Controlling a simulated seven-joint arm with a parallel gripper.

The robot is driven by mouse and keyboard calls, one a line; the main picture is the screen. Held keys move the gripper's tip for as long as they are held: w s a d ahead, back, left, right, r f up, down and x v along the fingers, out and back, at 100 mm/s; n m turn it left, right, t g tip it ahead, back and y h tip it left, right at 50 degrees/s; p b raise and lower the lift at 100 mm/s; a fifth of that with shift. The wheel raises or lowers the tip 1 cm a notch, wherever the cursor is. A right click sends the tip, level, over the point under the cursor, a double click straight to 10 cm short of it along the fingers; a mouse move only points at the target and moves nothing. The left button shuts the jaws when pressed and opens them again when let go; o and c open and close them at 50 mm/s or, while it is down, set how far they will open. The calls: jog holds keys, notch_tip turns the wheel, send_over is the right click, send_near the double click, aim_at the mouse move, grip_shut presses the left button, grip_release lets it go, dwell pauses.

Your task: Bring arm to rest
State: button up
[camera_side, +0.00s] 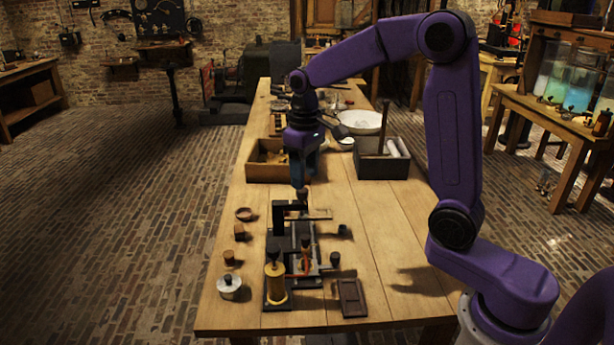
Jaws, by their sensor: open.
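My gripper (302,178) hangs from my purple arm above the long wooden table (385,225), pointing down. It is open, and I see nothing held between its fingers, though they are small in this view. Its tips are just above the far end of a dark apparatus (292,245) on the table. I cannot tell whether they touch it. A yellow cylinder with a black knob (276,283) stands at the near end of the apparatus.
Left of the apparatus are a white lidded jar (229,286) and several small brown pieces (239,231). A dark rectangular tray (350,299) lies at the right front. The right side of the table is clear.

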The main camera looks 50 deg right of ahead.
jog(key=s+a+n, duration=0.5)
jog(key=s+a, duration=0.1)
jog(key=s, duration=0.6)
jog(key=s+d+f+n, duration=0.1)
jog(key=s+n, duration=0.1)
jog(key=s, duration=0.6)
jog(key=s+f+n, duration=0.2)
jog(key=s+n, duration=0.1)
jog(key=s, duration=0.6)
jog(key=shift+s+d, duration=0.15)
jog(key=shift+d, duration=0.25)
